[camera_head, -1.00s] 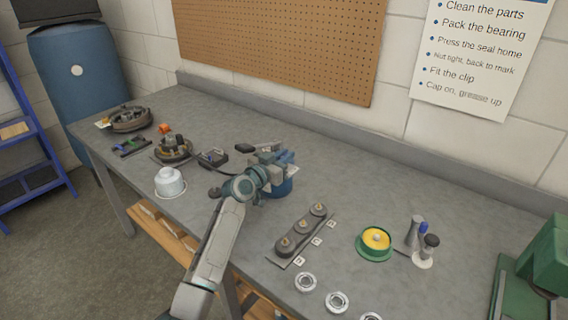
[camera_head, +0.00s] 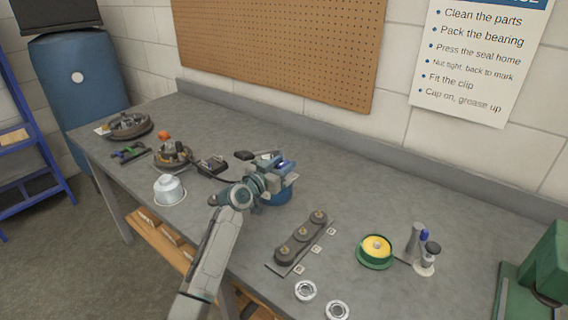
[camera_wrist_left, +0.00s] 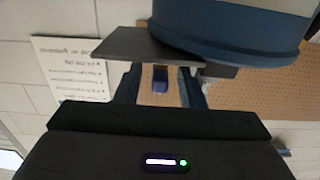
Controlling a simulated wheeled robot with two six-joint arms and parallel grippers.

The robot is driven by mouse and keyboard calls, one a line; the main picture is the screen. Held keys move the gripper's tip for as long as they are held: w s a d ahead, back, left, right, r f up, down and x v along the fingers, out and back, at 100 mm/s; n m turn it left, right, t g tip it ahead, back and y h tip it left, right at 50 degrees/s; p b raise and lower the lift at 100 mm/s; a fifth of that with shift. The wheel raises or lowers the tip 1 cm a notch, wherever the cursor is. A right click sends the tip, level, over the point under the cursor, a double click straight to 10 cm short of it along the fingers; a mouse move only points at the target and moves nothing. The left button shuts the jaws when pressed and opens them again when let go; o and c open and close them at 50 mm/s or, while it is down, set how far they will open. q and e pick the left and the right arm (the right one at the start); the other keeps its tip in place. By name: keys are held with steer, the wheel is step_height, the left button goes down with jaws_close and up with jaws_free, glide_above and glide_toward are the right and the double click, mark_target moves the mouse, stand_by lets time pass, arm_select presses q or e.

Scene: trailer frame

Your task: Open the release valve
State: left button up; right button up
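My left gripper (camera_head: 272,178) is at the blue fixture (camera_head: 281,195) with a round base, near the middle of the bench. My arm and hand hide part of the fixture. In the left wrist view, its round blue body (camera_wrist_left: 235,28) and a dark flat plate (camera_wrist_left: 145,45) are close above the fingers. The left fingers (camera_wrist_left: 161,88) stand apart there, with a small dark blue piece (camera_wrist_left: 160,79) showing between them; I see no clear contact. I cannot tell which part is the release valve. My right gripper is not in view.
A small black box (camera_head: 212,165) with a cable and a white canister (camera_head: 169,189) are left of the fixture. The bench's back is mostly clear.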

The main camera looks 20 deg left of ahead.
arm_select(q)
steer(key=b+v, duration=0.1)
steer(key=v, duration=0.9)
steer(key=shift+b, duration=0.35)
